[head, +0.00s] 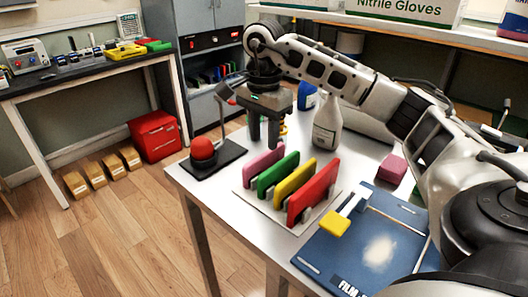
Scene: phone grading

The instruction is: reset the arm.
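My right arm comes in from the right side of the head view. Its gripper (264,136) hangs pointing down above the white table, behind the phone rack. The two fingers are apart with a gap between them, and I see nothing held in it. Below and in front of it, pink, green, yellow and red phones (313,192) stand upright in a pale rack (251,203). My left gripper is not in view.
A red ball-shaped button on a black base (203,150) stands left of the gripper. A white bottle (327,124) stands to its right. A blue film mat (370,246) with a yellow-ended tool (336,224) lies front right. A pink block (392,168) sits near my arm.

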